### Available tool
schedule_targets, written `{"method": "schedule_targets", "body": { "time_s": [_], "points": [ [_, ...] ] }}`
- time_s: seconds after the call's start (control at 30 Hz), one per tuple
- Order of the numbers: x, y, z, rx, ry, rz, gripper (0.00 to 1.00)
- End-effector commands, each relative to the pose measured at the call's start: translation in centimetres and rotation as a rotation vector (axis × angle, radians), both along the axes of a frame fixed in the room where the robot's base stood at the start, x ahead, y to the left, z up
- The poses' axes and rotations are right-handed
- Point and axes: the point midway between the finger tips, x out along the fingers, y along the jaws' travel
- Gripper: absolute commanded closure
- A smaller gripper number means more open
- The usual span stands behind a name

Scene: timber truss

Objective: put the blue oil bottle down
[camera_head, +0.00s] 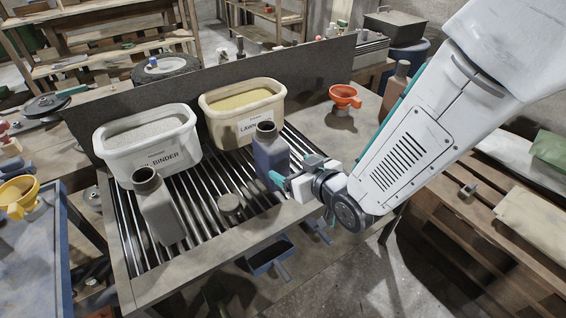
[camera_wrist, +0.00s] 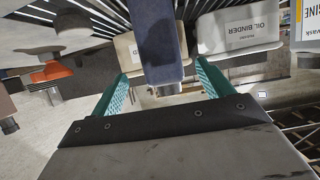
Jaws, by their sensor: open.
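The blue oil bottle (camera_head: 270,157) stands upright on the slatted metal rack (camera_head: 196,222), in front of the cream tub. My gripper (camera_head: 280,180) is at the bottle's lower right side in the head view. In the wrist view my gripper (camera_wrist: 161,68) is open, with one teal finger on each side of the blue bottle (camera_wrist: 157,42). Clear gaps show between the fingers and the bottle there. In the head view the gripper hides part of the bottle's lower right side.
A white tub marked oil binder (camera_head: 150,160) and a cream tub (camera_head: 245,128) stand behind. An orange funnel (camera_head: 345,97) is on the bench to the right.

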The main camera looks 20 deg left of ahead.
Motion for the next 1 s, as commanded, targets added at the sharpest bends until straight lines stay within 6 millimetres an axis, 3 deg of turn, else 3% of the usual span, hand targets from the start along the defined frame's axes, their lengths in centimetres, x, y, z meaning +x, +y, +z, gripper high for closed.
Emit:
{"method": "schedule_targets", "body": {
  "time_s": [0.3,0.53,0.63,0.77,0.83,1.0],
  "points": [
    [-1.7,-1.9,1.1,0.000,0.000,0.000,0.21],
    [-1.5,-2.2,1.2,-0.005,0.002,-0.006,0.21],
    [-0.5,-3.7,2.0,-0.035,0.019,-0.045,0.21],
    [1.6,-8.7,4.1,-0.129,0.089,-0.163,0.21],
    [2.2,-12.7,5.5,-0.191,0.153,-0.249,0.21],
    [0.6,-22.5,9.0,-0.321,0.345,-0.447,0.21]
  ]
}}
